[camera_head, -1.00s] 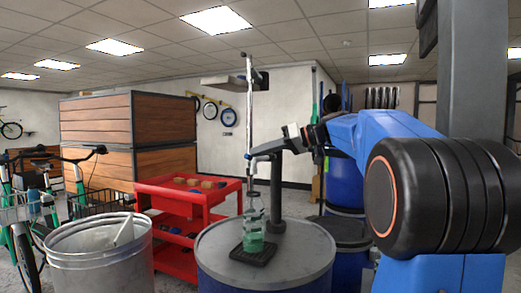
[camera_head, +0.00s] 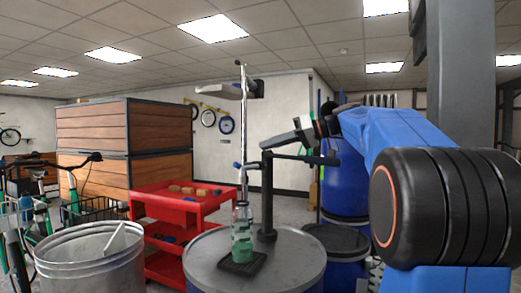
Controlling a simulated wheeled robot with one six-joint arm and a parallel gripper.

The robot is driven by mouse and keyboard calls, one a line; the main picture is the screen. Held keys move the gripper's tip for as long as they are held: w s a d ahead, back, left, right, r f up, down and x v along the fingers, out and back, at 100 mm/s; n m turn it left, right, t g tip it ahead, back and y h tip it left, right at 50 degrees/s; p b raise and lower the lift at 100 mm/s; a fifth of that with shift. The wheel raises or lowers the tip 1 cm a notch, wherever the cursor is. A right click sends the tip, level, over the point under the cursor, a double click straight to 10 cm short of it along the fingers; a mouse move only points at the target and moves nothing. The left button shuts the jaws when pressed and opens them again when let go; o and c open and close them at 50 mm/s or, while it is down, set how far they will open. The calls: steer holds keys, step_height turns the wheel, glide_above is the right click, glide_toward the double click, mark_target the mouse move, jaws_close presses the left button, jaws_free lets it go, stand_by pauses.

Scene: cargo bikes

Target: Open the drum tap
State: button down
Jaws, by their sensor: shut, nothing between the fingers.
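The drum (camera_head: 205,262) has a grey lid and stands at bottom centre. A dark post (camera_head: 267,195) rises from the lid. The tap's spout (camera_head: 240,165) reaches left from the post's top. A dark lever (camera_head: 305,157) sticks out to the right of the post. Below the spout a clear bottle (camera_head: 241,215) with green liquid in its lower part stands upright on a dark pad (camera_head: 243,263). My gripper (camera_head: 268,144) is shut and empty, coming from the right. Its tips are just above the post's top and the lever; I cannot tell whether they touch.
A red cart (camera_head: 165,205) and a metal bin (camera_head: 85,275) stand left of the drum. Blue drums (camera_head: 345,190) stand behind on the right. A thin upright rod (camera_head: 243,105) rises above the spout.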

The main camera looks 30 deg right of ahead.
steer(key=v, duration=0.5)
steer(key=shift+w+a+r+n+g+h, duration=1)
steer(key=shift+w+r+g+h, duration=0.2)
steer(key=shift+w+r+g, duration=1.45)
steer(key=s+f+x, duration=0.1)
steer(key=x, duration=1.2)
steer(key=shift+d+f, duration=0.15)
steer(key=shift+d, duration=0.25)
steer(key=shift+t, duration=0.25)
steer(key=shift+s+a+f+n+t+h, duration=0.25)
steer(key=shift+f+h, duration=0.1)
steer(key=shift+f, duration=0.2)
steer(key=shift+s+a+f+n+t+h, duration=0.15)
steer(key=shift+a+f+n+t+h, duration=0.15)
steer(key=shift+f, duration=0.25)
steer(key=shift+d, duration=0.1)
